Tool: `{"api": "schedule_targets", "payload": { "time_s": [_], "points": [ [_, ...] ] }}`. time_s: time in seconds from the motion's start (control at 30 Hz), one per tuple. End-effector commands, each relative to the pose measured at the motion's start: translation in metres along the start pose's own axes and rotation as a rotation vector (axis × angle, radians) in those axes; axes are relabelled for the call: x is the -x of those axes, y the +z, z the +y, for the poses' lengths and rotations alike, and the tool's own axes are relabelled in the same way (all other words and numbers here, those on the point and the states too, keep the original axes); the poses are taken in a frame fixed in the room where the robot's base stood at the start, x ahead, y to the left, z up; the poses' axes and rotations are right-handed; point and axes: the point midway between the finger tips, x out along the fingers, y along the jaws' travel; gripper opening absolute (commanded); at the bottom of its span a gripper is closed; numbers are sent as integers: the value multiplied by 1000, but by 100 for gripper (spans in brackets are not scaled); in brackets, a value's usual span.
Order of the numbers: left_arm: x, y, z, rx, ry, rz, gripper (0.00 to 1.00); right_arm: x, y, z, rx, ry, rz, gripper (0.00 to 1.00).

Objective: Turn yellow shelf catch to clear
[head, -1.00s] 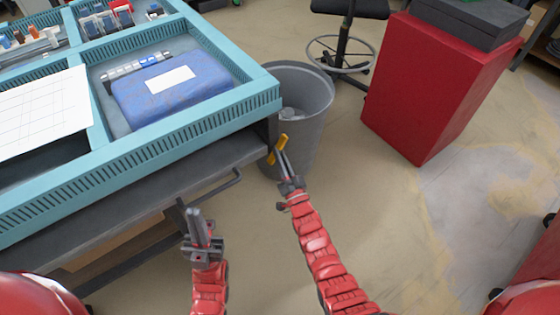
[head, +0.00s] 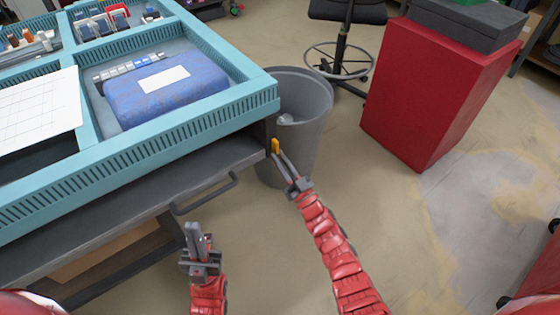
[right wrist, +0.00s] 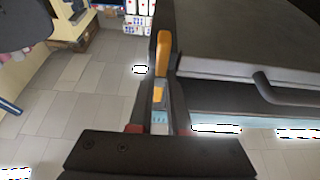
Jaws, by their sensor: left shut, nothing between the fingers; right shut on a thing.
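The yellow shelf catch (head: 275,145) is at the corner of the workbench shelf, in front of the grey bin. It stands close to upright in the head view. In the right wrist view the yellow catch (right wrist: 162,52) points up beside the dark shelf edge. My right gripper (head: 280,158) is shut on the catch, and its fingers partly hide the lower end. My left gripper (head: 194,226) is shut and empty, below the shelf handle and apart from it.
The workbench (head: 150,140) has a teal rim and a dark shelf (head: 130,193) with a bar handle (head: 205,193). A grey bin (head: 305,110) stands just behind the catch. A red cabinet (head: 425,95) is to the right. The floor between is open.

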Motion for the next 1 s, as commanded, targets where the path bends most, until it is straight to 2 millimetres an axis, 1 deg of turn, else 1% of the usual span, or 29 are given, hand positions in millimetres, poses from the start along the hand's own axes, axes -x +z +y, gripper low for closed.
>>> {"api": "schedule_targets", "payload": {
  "time_s": [0.43, 0.47, 0.5, 0.6, 0.87, 1.0],
  "points": [
    [0, 0, 0, 0, 0, 0, 0, 1, 1, 0, 9, -4, -4, 0],
    [1, 0, 0, 0, 0, 0, 0, 1, 1, 0, 9, -4, -4, 22],
    [0, 0, 0, 0, 0, 0, 0, 1, 1, 0, 9, -4, -4, 29],
    [0, 0, 0, 0, 0, 0, 0, 1, 1, 0, 8, -4, -3, 46],
    [0, 0, 0, 0, 0, 0, 0, 0, 0, 0, 8, -3, -2, 46],
    [0, 0, 0, 0, 0, 0, 0, 8, 1, 0, 8, -2, -3, 46]
  ]
}}
